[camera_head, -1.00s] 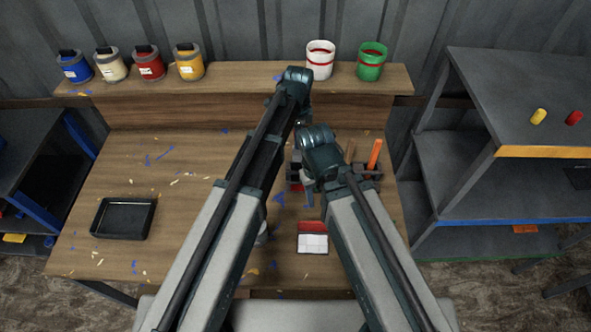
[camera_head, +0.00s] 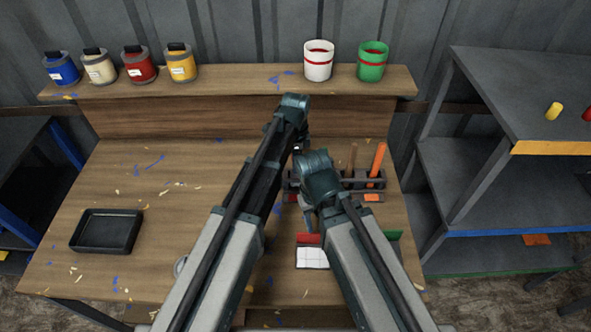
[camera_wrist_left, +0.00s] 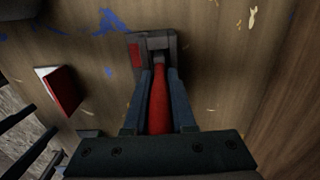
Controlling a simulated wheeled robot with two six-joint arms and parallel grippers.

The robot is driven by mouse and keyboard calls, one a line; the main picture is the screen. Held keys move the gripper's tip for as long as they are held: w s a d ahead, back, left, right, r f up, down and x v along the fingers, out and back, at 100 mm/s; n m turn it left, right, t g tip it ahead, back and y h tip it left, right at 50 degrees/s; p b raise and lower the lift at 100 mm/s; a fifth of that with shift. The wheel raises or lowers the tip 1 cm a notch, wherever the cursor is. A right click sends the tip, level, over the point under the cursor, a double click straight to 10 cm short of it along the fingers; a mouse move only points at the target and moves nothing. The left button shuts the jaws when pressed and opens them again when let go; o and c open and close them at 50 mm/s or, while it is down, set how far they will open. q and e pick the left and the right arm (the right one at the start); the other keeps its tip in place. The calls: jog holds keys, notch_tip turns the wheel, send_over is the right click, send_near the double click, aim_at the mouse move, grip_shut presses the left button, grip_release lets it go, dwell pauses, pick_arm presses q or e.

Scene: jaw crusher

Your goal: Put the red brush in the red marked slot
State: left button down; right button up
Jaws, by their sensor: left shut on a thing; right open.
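The red brush (camera_wrist_left: 159,105) is between the fingers of my left gripper (camera_wrist_left: 159,72), which is shut on its red handle. In the left wrist view its far end meets a dark grey slot block with a red mark (camera_wrist_left: 137,56). I cannot tell how deep it sits in the slot. In the head view the tool rack (camera_head: 350,183) is partly hidden behind my arms, and the brush is hidden there. My right gripper (camera_head: 307,213) is open, low beside the rack, and mostly covered by its own arm.
An orange-handled tool (camera_head: 377,163) and a brown-handled one (camera_head: 351,160) stand in the rack. A black tray (camera_head: 107,231) is at left. Paint cans (camera_head: 181,65) and buckets (camera_head: 318,62) line the back ledge. The left bench is mostly clear.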

pick_arm(q)
jog(key=shift+f, duration=0.4)
pick_arm(e)
jog(key=shift+f, duration=0.35)
pick_arm(q)
jog(key=shift+f, duration=0.15)
pick_arm(e)
jog(key=shift+f, duration=0.15)
pick_arm(q)
jog(key=c, duration=0.8)
grip_release()
jog(key=shift+o, duration=0.2)
notch_tip(320, 180, up, 12)
jog(key=p, duration=1.2)
jog(key=shift+r, duration=0.25)
pick_arm(e)
notch_tip(320, 180, up, 12)
pick_arm(q)
jog(key=shift+f, duration=0.1)
